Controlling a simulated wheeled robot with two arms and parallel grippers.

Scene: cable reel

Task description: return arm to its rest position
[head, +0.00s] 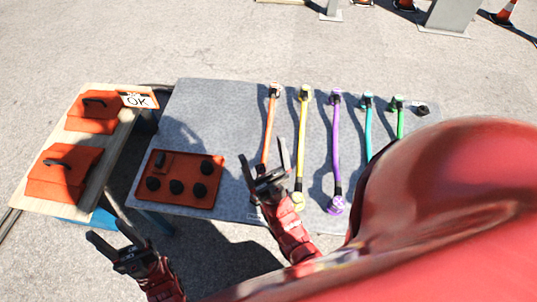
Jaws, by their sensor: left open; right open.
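My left gripper (115,247) is open and empty, low at the left, in front of the table's near edge. My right gripper (264,163) is open, with its fingers pointing away from me over the near part of the grey mat, between the orange cable (270,125) and the yellow cable (302,135). It hides the lower end of the orange cable. I see no cable clearly held in its jaws. A purple cable (336,140), a teal cable (368,125) and a green cable (399,122) lie to the right. My own red arm covers the lower right.
The grey mat table (205,120) bears an orange panel (178,178) with several black knobs. A wooden table (85,140) at left holds two orange boxes (92,112) (64,172) and an OK sign (138,100). Traffic cones (505,12) stand far back. Paved ground around is open.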

